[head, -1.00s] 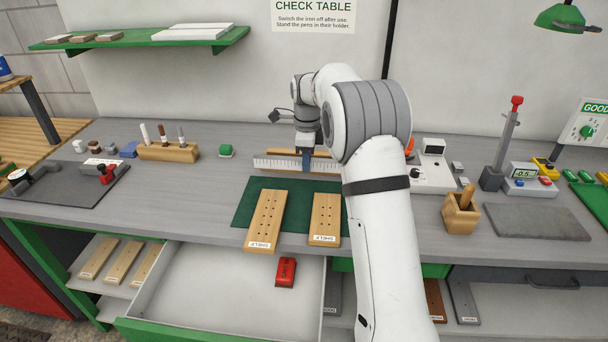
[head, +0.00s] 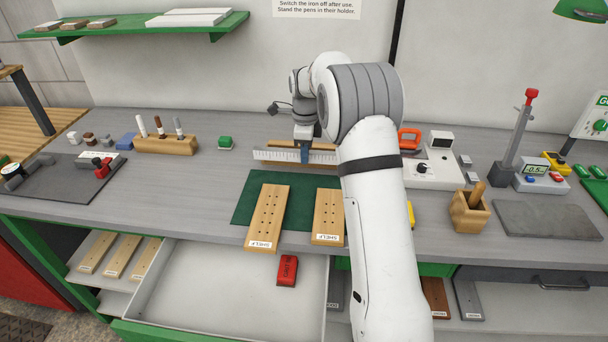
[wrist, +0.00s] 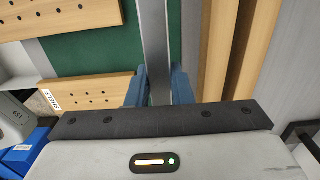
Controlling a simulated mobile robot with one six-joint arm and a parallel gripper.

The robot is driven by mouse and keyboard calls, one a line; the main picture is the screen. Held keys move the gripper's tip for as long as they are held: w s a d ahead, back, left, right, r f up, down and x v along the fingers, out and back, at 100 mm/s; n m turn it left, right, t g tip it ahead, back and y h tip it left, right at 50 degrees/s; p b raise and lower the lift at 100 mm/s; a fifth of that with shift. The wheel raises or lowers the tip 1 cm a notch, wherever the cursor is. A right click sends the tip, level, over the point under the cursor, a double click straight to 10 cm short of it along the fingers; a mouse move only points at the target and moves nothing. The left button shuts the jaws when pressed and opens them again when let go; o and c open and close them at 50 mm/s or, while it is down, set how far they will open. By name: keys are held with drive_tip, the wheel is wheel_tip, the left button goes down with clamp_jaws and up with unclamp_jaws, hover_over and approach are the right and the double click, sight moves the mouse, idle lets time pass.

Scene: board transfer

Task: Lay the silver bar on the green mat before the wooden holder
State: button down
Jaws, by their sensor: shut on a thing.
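The silver bar (head: 275,156), a long flat strip with ruler-like marks, is held crosswise in my gripper (head: 305,153) at the back of the bench. In the wrist view the bar (wrist: 155,40) runs between the two blue fingers of my gripper (wrist: 159,86), which are shut on it. The wooden holder (head: 322,146) is a long low block, partly hidden behind the bar; it also shows at the right of the wrist view (wrist: 238,45). The green mat (head: 240,211) lies in front of the holder. The bar appears raised between holder and mat.
Two drilled wooden boards (head: 268,217) (head: 328,217) lie on the mat's front part; the mat's back strip is bare. A soldering station (head: 430,172) is right. An open drawer (head: 220,285) is below.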

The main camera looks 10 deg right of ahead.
sight(305, 180)
drive_tip(key=shift+f+p, duration=0.4)
drive_tip(key=shift+f, duration=3.15)
drive_tip(key=shift+f, duration=0.2)
drive_tip(key=c, duration=1.3)
unclamp_jaws()
